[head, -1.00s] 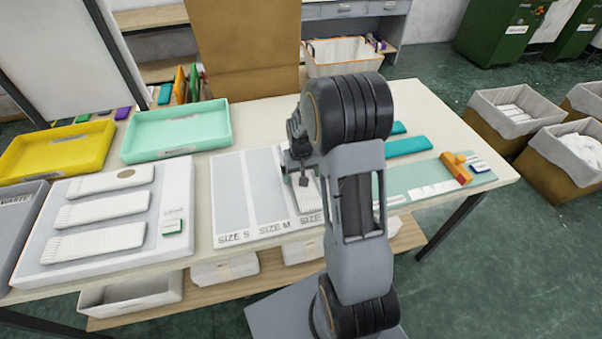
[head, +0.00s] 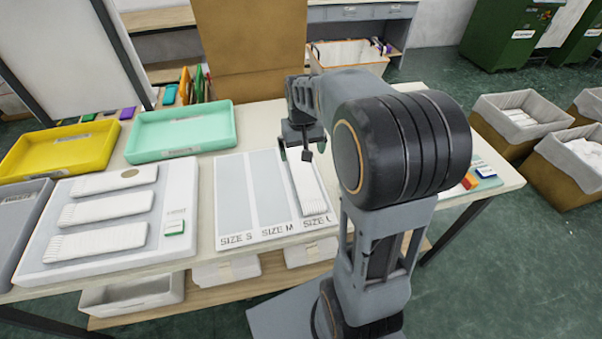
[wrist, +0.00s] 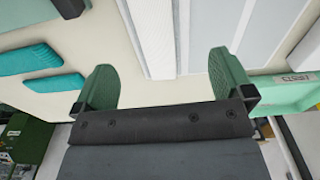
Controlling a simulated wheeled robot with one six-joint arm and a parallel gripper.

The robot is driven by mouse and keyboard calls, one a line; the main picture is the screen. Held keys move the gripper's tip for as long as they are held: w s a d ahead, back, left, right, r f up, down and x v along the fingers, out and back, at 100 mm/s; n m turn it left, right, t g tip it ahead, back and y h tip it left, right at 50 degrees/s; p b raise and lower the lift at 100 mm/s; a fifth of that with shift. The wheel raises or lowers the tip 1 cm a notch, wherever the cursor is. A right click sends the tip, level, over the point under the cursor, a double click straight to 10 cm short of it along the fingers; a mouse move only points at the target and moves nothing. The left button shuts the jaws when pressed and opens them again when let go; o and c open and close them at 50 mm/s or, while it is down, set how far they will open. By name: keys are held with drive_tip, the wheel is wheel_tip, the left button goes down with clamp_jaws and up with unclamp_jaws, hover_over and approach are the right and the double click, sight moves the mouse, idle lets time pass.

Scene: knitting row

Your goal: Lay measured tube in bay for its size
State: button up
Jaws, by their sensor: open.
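A white knitted tube (head: 309,187) lies flat lengthwise in the right-hand bay, SIZE L, of the sizing board (head: 235,236). Its ribbed end is toward the front edge. The SIZE S bay (head: 233,195) and SIZE M bay (head: 268,190) are empty. My gripper (head: 301,153) is open and empty, above the far end of the tube. In the wrist view my two green fingers (wrist: 160,88) stand wide apart, and the tube (wrist: 152,38) lies beyond them, not between them.
At left a white board (head: 182,197) holds three more white tubes (head: 105,207). Behind stand a mint tray (head: 180,132) and a yellow tray (head: 58,149). Teal pieces (wrist: 48,88) lie on the table beside the sizing board. My arm hides part of the table's right side.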

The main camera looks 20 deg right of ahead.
drive_tip(key=s+a+r+n+t, duration=0.1)
drive_tip(key=s+a, duration=0.2)
drive_tip(key=s, duration=0.4)
drive_tip(key=s+a+r+n+t, duration=0.1)
drive_tip(key=s+a+t, duration=0.1)
drive_tip(key=s+a, duration=0.2)
drive_tip(key=shift+s+a+r, duration=0.3)
drive_tip(key=shift+s+r, duration=0.05)
drive_tip(key=shift+s, duration=1.15)
drive_tip(key=shift+c, duration=0.2)
